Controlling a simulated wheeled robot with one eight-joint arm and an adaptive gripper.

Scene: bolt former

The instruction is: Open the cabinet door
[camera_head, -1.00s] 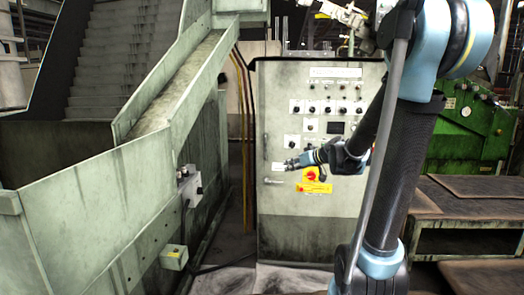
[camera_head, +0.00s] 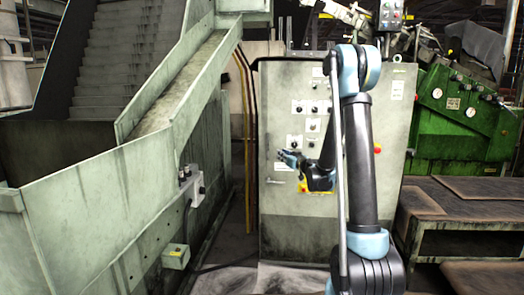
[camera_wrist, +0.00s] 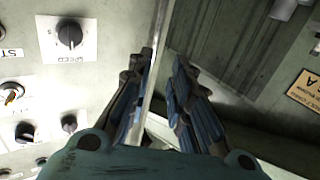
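The grey-green cabinet (camera_head: 383,215) stands upright in the middle of the head view. Its front carries knobs (camera_head: 297,107) and a small handle (camera_head: 275,181) low on the left. My gripper (camera_head: 283,156) is in front of its left part, above the handle, pointing left. In the wrist view my gripper (camera_wrist: 160,95) has its fingers apart. A thin pale edge (camera_wrist: 158,55) runs between them, with a knob panel (camera_wrist: 110,35) on the left and a darker surface on the right. I cannot tell whether the fingers touch this edge. No door gap shows clearly in the head view.
A conveyor with tall grey-green sides (camera_head: 85,215) stands close on the left. A green machine (camera_head: 465,120) and a low metal table (camera_head: 450,215) are on the right. A narrow floor gap lies between conveyor and cabinet. My arm covers part of the cabinet front.

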